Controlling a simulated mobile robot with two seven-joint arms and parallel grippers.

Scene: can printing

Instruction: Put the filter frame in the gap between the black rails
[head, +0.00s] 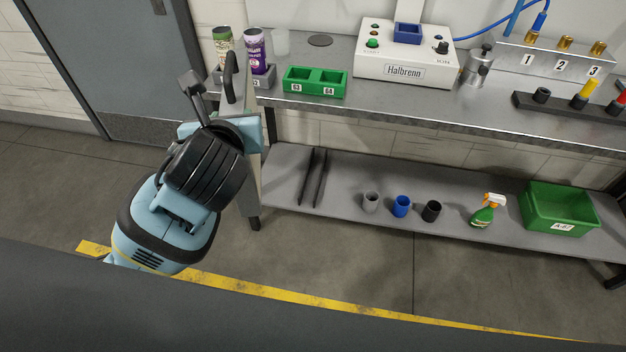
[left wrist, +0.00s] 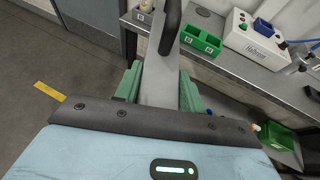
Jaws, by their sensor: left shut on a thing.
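The filter frame (left wrist: 158,82) is a flat grey panel with a black loop handle (left wrist: 171,26) on top. It stands between the green fingers of my left gripper (left wrist: 160,92), which is shut on it. In the head view the frame (head: 250,184) hangs roughly upright at the bench's left end, partly hidden by my gripper (head: 248,130). Two thin black rails (head: 313,177) lie side by side on the left part of the lower shelf (head: 345,215), with a narrow gap between them. The frame is left of the rails and apart from them. My right gripper is not in view.
Grey, blue and black cups (head: 401,206), a spray bottle (head: 484,211) and a green crate (head: 562,208) stand right of the rails. The bench top (head: 330,110) overhangs the shelf and carries cans, a green holder (head: 315,82) and a white machine (head: 403,55). Floor in front is clear.

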